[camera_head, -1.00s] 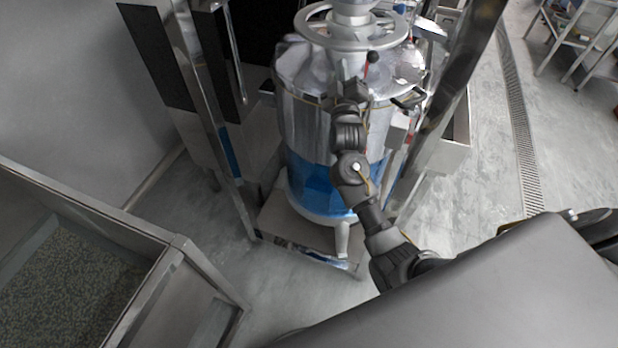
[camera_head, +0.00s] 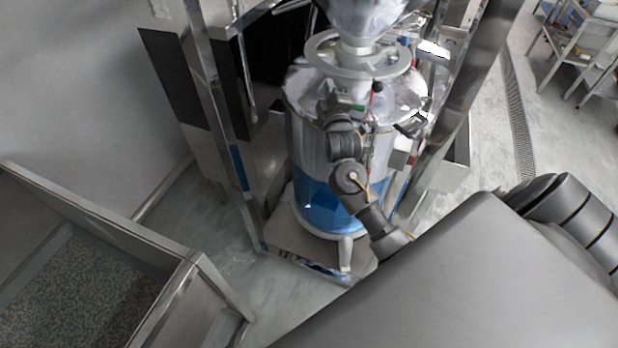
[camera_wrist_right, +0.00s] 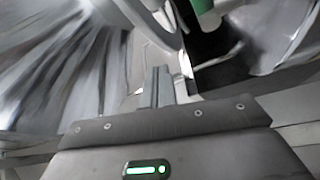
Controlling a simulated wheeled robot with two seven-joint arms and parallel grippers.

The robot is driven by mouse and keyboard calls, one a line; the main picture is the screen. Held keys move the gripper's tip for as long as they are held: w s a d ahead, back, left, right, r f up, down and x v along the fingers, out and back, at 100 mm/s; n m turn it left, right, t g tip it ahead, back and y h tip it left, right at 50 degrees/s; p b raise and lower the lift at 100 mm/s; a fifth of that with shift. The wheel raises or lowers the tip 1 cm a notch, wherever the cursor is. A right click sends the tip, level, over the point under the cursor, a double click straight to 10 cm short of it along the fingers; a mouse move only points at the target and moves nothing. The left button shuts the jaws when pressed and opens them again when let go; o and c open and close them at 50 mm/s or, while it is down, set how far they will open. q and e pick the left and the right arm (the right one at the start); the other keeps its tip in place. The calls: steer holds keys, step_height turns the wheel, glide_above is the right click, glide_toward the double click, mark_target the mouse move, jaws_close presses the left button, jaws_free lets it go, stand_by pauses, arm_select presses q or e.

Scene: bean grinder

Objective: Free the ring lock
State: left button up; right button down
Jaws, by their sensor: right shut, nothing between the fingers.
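A pale ring (camera_head: 318,61), spoked like a handwheel, sits around the neck under the funnel, above the domed metal vessel (camera_head: 308,150). A lever with a black knob (camera_head: 377,87) and red stem stands just below the ring's right side. My right gripper (camera_head: 334,97) is over the vessel's lid, below the ring and left of the lever. In the right wrist view its fingers (camera_wrist_right: 162,86) are shut and empty, with a curved pale rim (camera_wrist_right: 148,22) ahead of them. Whether they touch it, I cannot tell. My left gripper is out of view.
Steel frame posts (camera_head: 228,130) flank the vessel on both sides. A bin of beans (camera_head: 185,285) stands at lower left. A table (camera_head: 590,50) is at the far right. Floor is free left of the vessel and at right by the drain.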

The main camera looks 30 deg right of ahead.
steer(key=a+b+v, duration=0.1)
steer(key=b+v, duration=0.2)
steer(key=v, duration=0.7)
steer(key=a+f+g+y+b, duration=0.1)
steer(key=a+f+g+y, duration=0.1)
steer(key=f, duration=1.5)
steer(key=a+f+g+y+b, duration=0.2)
steer(key=a+f+g+y, duration=0.1)
steer(key=f, duration=1.4)
steer(key=shift+w+a+f, duration=0.15)
steer(key=shift+a+f, duration=0.1)
steer(key=shift+a, duration=0.05)
steer(key=shift+m, duration=0.3)
